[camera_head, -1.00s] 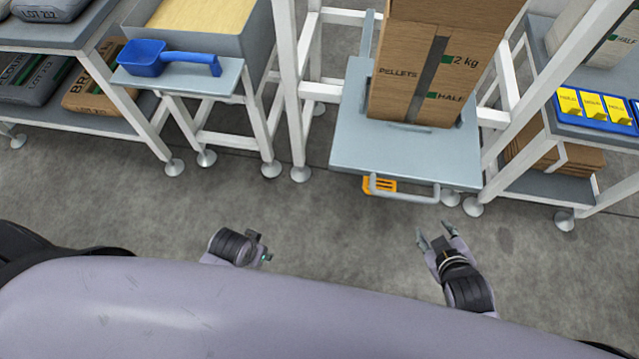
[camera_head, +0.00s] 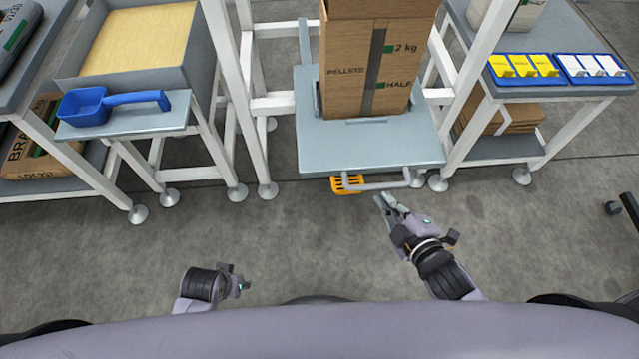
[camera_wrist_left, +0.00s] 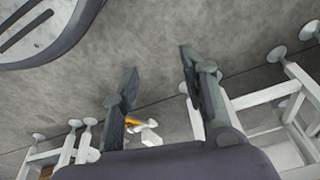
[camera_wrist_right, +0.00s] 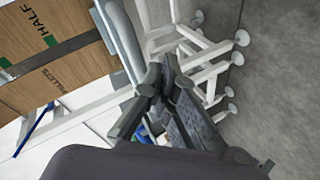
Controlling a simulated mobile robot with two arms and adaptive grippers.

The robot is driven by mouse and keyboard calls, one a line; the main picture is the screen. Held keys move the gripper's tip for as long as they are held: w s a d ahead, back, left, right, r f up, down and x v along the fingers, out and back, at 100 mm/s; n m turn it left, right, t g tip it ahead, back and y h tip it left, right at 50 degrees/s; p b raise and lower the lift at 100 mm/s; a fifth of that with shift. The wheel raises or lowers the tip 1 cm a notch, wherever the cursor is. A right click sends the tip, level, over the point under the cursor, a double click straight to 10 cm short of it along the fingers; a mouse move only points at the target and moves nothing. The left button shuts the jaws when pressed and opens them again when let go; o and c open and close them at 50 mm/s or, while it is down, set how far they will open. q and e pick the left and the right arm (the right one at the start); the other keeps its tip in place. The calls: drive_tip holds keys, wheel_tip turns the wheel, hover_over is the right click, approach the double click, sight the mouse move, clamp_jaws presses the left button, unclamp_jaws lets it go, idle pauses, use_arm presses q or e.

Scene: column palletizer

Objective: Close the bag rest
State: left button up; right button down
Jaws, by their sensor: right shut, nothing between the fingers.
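A grey platform (camera_head: 330,158) juts out of a white frame, with a grey bar handle (camera_head: 385,185) and an orange piece (camera_head: 346,184) at its front edge. I take this platform as the bag rest, but no label shows. A cardboard pellets box (camera_head: 345,85) stands upright on it. My right gripper (camera_head: 384,200) is shut and empty, its fingertips just in front of and below the handle; contact cannot be told. In the right wrist view, its tips (camera_wrist_right: 162,68) are together beside the platform edge (camera_wrist_right: 122,45). My left gripper (camera_wrist_left: 160,75) is open and empty, away from the platform.
A side shelf (camera_head: 135,118) with a blue scoop (camera_head: 110,104) stands left, beside a bin (camera_head: 145,40) of yellowish material. A table at right (camera_head: 560,88) holds yellow cards (camera_head: 525,66) and white cards (camera_head: 592,66) in blue trays. The floor (camera_head: 290,240) between my grippers is clear.

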drive_tip(key=s+a+r+n+y, duration=0.2)
drive_tip(key=s+a+n+y, duration=0.6)
drive_tip(key=n, duration=0.4)
use_arm(q)
drive_tip(key=r, duration=0.2)
drive_tip(key=shift+a+r+b, duration=0.35)
drive_tip(key=shift+a+b, duration=0.05)
use_arm(e)
drive_tip(key=w+a+y, duration=0.1)
drive_tip(key=w+a, duration=0.5)
drive_tip(key=w, duration=0.5)
drive_tip(key=shift+w+a+r+g, duration=0.2)
drive_tip(key=shift+w+a+g, duration=0.05)
drive_tip(key=shift+g, duration=0.15)
drive_tip(key=shift+w, duration=0.15)
